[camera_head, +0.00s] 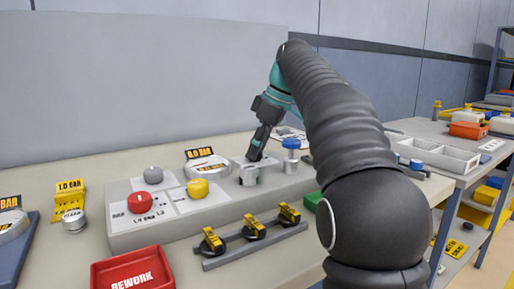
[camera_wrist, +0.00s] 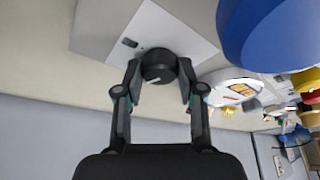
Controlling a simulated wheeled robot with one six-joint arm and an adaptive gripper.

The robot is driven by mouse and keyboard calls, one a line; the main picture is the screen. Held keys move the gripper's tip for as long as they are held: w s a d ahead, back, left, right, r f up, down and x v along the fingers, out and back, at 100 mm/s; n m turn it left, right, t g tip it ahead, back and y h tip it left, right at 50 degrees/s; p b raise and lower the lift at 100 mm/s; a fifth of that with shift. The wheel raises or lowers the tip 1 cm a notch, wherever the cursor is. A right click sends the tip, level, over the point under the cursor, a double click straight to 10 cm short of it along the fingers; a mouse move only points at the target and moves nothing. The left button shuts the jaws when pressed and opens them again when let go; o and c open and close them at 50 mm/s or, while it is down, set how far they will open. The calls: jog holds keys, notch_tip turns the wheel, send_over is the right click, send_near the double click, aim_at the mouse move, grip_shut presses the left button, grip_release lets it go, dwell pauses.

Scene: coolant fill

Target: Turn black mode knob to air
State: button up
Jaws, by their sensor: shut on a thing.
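The black mode knob (camera_wrist: 158,66) sits on a white label plate (camera_wrist: 165,28) in the wrist view, with a short pale mark near its lower edge. My gripper (camera_wrist: 158,78) has one finger on each side of the knob and is shut on it. In the head view my gripper (camera_head: 254,156) points down at the back of the raised panel, and I cannot make out the knob there. A small dark mark (camera_wrist: 129,43) lies on the plate beside the knob. I cannot read any air label.
A blue-topped knob (camera_head: 291,143) stands close to the right of my gripper, and a grey cylinder (camera_head: 248,175) stands just in front. Red (camera_head: 139,202), yellow (camera_head: 197,188) and grey (camera_head: 153,175) knobs are further left. A red rework bin (camera_head: 132,270) is at the front.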

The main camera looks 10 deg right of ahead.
jog(key=shift+w+d+n+g, duration=0.1)
jog(key=shift+n+g, duration=0.6)
jog(key=shift+n, duration=0.9)
jog(key=o, duration=1.1)
jog(key=shift+y, duration=0.3)
jog(key=shift+o, duration=0.2)
